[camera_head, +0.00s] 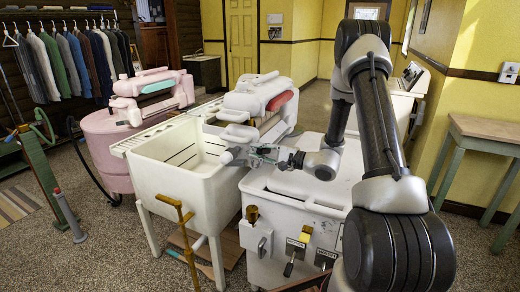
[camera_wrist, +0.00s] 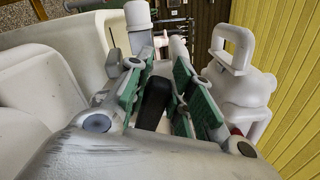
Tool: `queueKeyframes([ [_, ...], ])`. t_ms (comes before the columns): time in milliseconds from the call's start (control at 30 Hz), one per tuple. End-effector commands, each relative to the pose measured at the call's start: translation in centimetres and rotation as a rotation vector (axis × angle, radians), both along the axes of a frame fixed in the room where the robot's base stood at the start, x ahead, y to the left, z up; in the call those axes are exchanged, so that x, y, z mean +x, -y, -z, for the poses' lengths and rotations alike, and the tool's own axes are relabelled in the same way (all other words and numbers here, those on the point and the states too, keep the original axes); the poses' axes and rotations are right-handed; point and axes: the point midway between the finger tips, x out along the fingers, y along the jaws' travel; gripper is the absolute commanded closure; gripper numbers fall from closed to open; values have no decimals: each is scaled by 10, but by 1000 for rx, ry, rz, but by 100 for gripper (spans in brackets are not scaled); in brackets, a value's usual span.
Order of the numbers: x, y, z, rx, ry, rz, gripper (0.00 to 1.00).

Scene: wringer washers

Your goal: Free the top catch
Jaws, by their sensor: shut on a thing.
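The white wringer (camera_head: 262,100) with a red roller end stands above the white washer's top, behind my gripper in the head view. My gripper (camera_head: 264,154) is low in front of the wringer, beside the square tub. In the wrist view its green-padded fingers (camera_wrist: 158,92) close around a dark lever-like piece (camera_wrist: 155,98). A pale rounded cylinder (camera_wrist: 139,17) stands just past the fingertips. A white loop-handled part (camera_wrist: 235,75) is close on the right. I cannot tell for certain which of these parts is the top catch.
The white square tub (camera_head: 180,172) is left of my gripper. A pink wringer washer (camera_head: 112,140) stands farther left. Open floor lies beyond the machines.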

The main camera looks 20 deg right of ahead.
Motion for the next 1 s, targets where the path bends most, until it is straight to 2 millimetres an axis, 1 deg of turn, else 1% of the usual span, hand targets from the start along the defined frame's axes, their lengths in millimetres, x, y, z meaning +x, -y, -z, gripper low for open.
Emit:
queueKeyframes([
  [267, -2, -2, 4, -39, 38, -1, 100],
  [667, -2, -2, 5, -45, 40, -2, 100],
  [700, -2, -2, 6, -44, 39, -2, 72],
  [800, -2, -2, 5, -44, 39, -2, 55],
  [1000, -1, -1, 5, -43, 40, -1, 55],
])
